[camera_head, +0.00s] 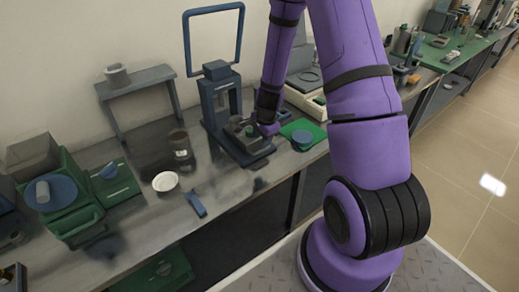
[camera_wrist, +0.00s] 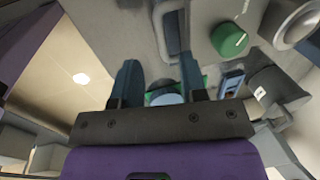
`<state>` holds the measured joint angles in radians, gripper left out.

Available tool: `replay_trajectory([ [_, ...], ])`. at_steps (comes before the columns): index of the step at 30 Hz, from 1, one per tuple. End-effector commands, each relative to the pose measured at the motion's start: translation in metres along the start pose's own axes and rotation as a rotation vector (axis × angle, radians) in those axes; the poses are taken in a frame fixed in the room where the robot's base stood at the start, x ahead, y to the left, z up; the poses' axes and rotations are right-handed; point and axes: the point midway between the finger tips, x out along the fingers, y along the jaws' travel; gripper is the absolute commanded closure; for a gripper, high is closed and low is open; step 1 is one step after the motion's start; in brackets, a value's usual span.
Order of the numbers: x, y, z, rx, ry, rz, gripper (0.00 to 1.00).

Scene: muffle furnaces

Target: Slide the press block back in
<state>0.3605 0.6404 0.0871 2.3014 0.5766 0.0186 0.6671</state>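The dark blue press (camera_head: 222,100) stands on the bench, with its tall looped handle raised above it. A small grey-green block (camera_head: 248,130) sits low on the press base; I take it for the press block, but my arm partly hides it. My gripper (camera_head: 262,120) is down beside the press column, close to this block. In the wrist view, the two blue fingers of my gripper (camera_wrist: 160,82) stand apart with nothing clearly clamped between them. A round green knob (camera_wrist: 229,39) shows beyond the right finger. I cannot tell whether a finger touches the block.
A green mat (camera_head: 304,132) with a blue round piece lies right of the press. A dark jar (camera_head: 181,150), white dish (camera_head: 165,181) and blue tool (camera_head: 196,204) lie to the left. A grey stand (camera_head: 140,79) is behind. A balance (camera_head: 305,85) stands behind my arm.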

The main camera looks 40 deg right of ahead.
Motion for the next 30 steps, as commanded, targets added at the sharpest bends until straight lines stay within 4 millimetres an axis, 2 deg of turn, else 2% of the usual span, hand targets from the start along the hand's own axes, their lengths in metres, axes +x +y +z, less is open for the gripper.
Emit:
replay_trajectory([
  [6,0.032,0.001,0.0,-0.001,-0.002,0.002,0.61],
  [13,0.056,0.001,0.001,0.0,-0.002,0.001,0.61],
  [18,0.063,0.0,0.0,-0.001,-0.001,-0.001,0.61],
  [27,0.065,0.0,0.0,-0.001,-0.001,-0.001,0.61],
  [29,0.065,0.0,0.0,-0.001,-0.001,-0.001,0.72],
  [30,0.065,0.0,0.0,-0.001,-0.001,-0.001,0.82],
])
